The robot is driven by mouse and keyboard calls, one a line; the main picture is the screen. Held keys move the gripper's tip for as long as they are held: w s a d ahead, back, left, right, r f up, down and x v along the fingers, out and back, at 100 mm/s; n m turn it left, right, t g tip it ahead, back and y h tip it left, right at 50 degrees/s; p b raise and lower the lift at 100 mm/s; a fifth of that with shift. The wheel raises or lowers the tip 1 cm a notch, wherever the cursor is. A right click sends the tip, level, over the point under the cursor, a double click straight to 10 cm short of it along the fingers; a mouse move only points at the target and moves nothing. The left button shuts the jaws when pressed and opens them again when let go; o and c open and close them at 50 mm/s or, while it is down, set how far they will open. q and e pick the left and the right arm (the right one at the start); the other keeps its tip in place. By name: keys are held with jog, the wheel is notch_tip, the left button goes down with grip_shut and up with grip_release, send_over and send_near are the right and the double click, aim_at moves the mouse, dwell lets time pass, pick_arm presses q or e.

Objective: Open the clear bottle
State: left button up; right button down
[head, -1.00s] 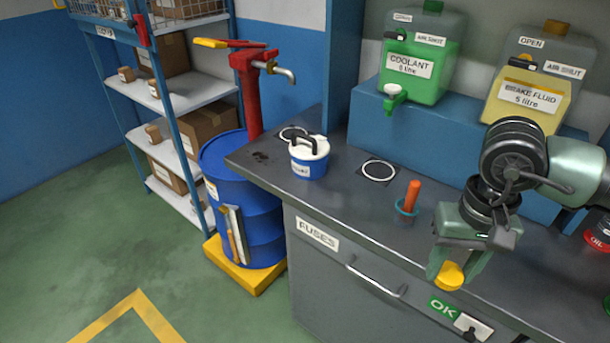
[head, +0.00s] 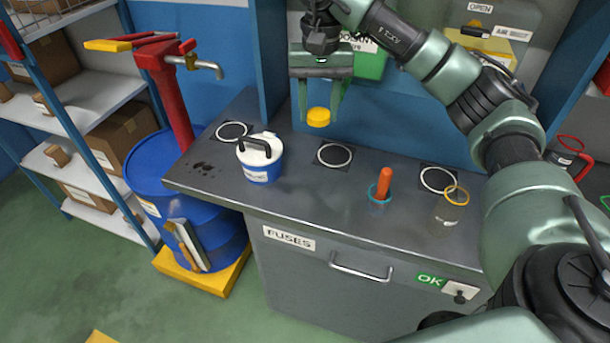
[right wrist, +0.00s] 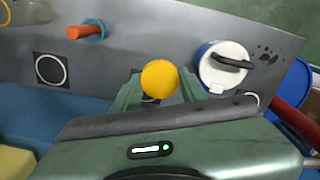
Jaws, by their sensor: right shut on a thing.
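The clear bottle (head: 447,218) is a see-through jar with a yellow rim. It stands upright on the grey bench at the right in the head view, with its mouth open and no cap on it. Part of it also shows at the upper left edge of the right wrist view (right wrist: 30,13). My right gripper (head: 318,117) is shut on a round yellow cap (head: 318,118), held above the bench well left of the bottle. The cap also shows between the fingers in the right wrist view (right wrist: 160,79). My left gripper is not in view.
A blue-and-white tub (head: 259,160) with a black handle stands left of the gripper. An orange-handled tool (head: 384,179) stands in a teal-rimmed clear holder (head: 379,196). White rings (head: 334,155) mark the bench (head: 300,200). A blue drum (head: 160,177) stands at the left.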

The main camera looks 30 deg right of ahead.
notch_tip(320, 180, down, 5)
jog(key=p, duration=0.1)
send_over(315, 184)
notch_tip(315, 184, down, 9)
jog(key=shift+f, duration=0.65)
notch_tip(315, 184, down, 4)
jog(key=shift+p, duration=0.5)
jog(key=shift+f, duration=0.1)
jog(key=shift+f, duration=0.15)
jog(key=c, duration=0.8)
grip_release()
jog(key=shift+o, duration=0.2)
